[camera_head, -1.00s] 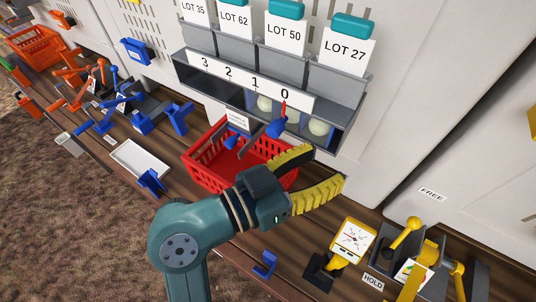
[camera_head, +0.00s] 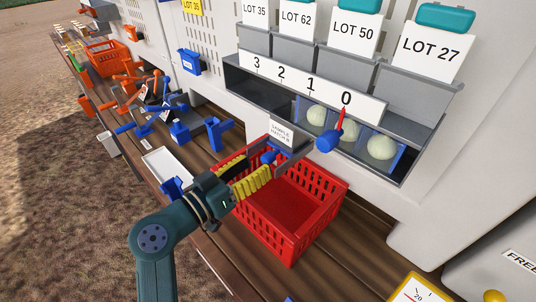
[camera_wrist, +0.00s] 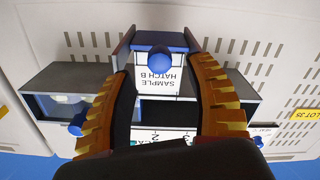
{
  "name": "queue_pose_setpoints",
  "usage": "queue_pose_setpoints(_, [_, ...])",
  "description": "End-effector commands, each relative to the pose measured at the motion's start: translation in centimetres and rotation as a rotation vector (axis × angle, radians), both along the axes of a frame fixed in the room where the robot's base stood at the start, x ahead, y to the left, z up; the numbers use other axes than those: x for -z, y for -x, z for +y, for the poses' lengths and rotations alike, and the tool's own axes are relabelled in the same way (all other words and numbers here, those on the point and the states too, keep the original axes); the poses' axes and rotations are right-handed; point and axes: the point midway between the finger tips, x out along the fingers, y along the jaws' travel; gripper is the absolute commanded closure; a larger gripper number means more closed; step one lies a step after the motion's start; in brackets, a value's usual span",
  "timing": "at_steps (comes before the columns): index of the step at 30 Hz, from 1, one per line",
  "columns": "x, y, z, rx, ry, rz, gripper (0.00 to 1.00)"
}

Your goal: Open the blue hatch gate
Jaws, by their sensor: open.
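The blue hatch gate (camera_wrist: 178,42) has a white label reading SAMPLE HATCH B and a round blue knob (camera_wrist: 160,60) on its front. In the head view the label (camera_head: 281,132) and knob (camera_head: 268,157) are above the back left of the red crate. My gripper (camera_head: 257,168) is open and empty, its yellow fingers pointing at the knob. In the wrist view its fingers curve along both sides of the knob and label. The knob appears between the fingertips; I cannot tell how deep it sits between them. The gate's lower part is hidden.
A red crate (camera_head: 333,212) stands below the hatch. A grey bin row (camera_head: 300,78) holds pale round onions (camera_head: 381,148) beside a blue handle (camera_head: 329,141) with a red pointer at 0. A white tray (camera_head: 166,164) and blue fixtures (camera_head: 214,132) are left.

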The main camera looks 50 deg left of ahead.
Motion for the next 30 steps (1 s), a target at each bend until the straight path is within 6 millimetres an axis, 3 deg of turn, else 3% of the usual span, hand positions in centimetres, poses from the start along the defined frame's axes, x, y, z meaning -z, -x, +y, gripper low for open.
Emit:
queue_pose_setpoints(6, [-0.1,-3.8,0.0,0.001,-0.001,0.0,0.45])
queue_pose_setpoints(17, [0.0,-4.5,0.1,-0.001,-0.001,0.0,0.44])
queue_pose_setpoints(26, [0.0,-4.5,0.1,-0.001,0.0,0.0,1.0])
queue_pose_setpoints(30, [0.0,-4.5,0.1,-0.001,0.0,0.0,1.0])
